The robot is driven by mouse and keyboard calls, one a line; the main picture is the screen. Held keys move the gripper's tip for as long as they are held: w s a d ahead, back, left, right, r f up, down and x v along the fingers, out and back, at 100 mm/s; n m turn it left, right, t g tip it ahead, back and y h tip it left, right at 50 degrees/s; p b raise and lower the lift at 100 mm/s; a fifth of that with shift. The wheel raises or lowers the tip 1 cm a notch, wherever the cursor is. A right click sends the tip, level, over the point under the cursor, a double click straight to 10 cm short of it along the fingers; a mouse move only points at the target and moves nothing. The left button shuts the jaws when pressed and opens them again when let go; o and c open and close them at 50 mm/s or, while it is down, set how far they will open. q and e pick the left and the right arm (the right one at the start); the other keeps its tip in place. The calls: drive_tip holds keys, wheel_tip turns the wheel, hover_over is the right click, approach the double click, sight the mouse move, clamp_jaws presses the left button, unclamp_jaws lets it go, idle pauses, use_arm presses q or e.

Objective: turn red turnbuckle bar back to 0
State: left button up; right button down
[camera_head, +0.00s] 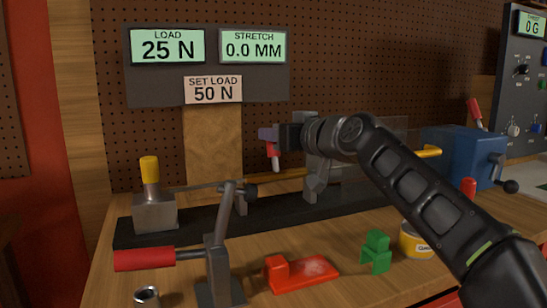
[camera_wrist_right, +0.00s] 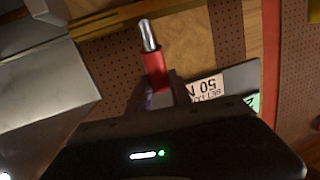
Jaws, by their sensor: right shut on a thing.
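The red bar with a silver end (camera_head: 273,155) hangs below the fingers of my right gripper (camera_head: 268,134), in front of the pegboard. My right gripper is shut on it, and the fingers hide its upper part. In the right wrist view the red bar (camera_wrist_right: 156,68) points away from the fingers, its silver end outermost. I cannot tell whether it is joined to the rig behind it. A yellow rod (camera_head: 277,177) runs just below it. My left gripper is not in view.
A display panel (camera_head: 190,90) reads load 25 N and stretch 0.0 mm; a label says set load 50 N. A red-handled lever (camera_head: 145,259), a red block (camera_head: 300,272), a green block (camera_head: 377,253) and a yellow tin (camera_head: 415,242) stand in front. A blue box (camera_head: 455,157) stands right.

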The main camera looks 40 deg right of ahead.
idle(0.3)
drive_tip(key=c, duration=1.2)
unclamp_jaws()
drive_tip(key=shift+s, duration=0.1)
drive_tip(key=shift+o, duration=0.2)
drive_tip(key=shift+s, duration=0.1)
drive_tip(key=s+a, duration=0.1)
drive_tip(key=s, duration=0.6)
drive_tip(key=shift+s+r, duration=0.25)
drive_tip(key=shift+r, duration=0.2)
